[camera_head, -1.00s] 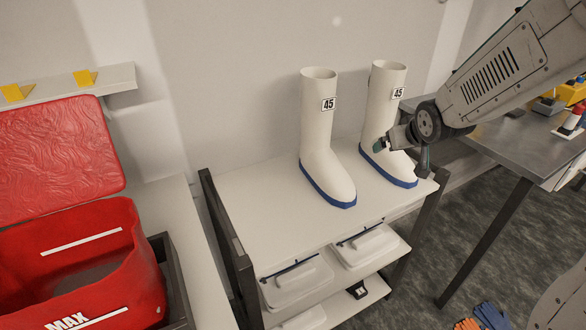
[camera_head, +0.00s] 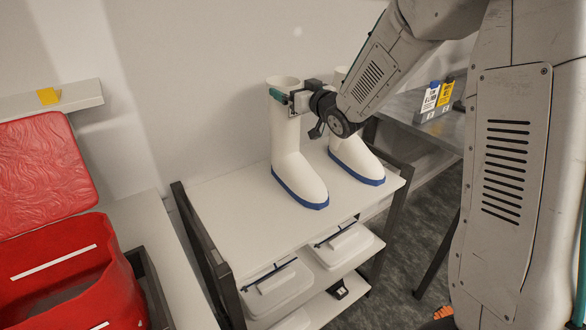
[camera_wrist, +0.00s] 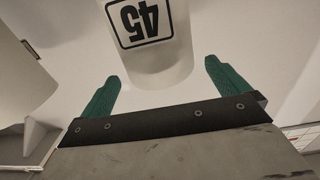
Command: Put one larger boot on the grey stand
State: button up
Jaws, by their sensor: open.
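Two tall white boots with blue soles stand upright on the white top of a dark-framed rack (camera_head: 232,225). The left boot (camera_head: 287,165) has its shaft by my gripper (camera_head: 283,98). The right boot (camera_head: 350,158) is partly hidden behind my arm. In the wrist view, a boot shaft with an upside-down "45" label (camera_wrist: 143,22) lies ahead of my open gripper (camera_wrist: 162,72), between the lines of its two green fingers. The fingers look apart from the shaft there. I cannot make out a grey stand for certain.
A red box (camera_head: 75,280) with its red lid up (camera_head: 45,170) stands at the left. White lidded bins (camera_head: 345,245) sit on the rack's lower shelf. A grey bench (camera_head: 405,108) with yellow-and-white labelled items is at the right. The rack top's front left is clear.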

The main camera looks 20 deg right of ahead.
jog(key=shift+x, duration=1.15)
jog(key=c, duration=1.8)
jog(key=shift+c, duration=0.2)
jog(key=shift+r, duration=0.2)
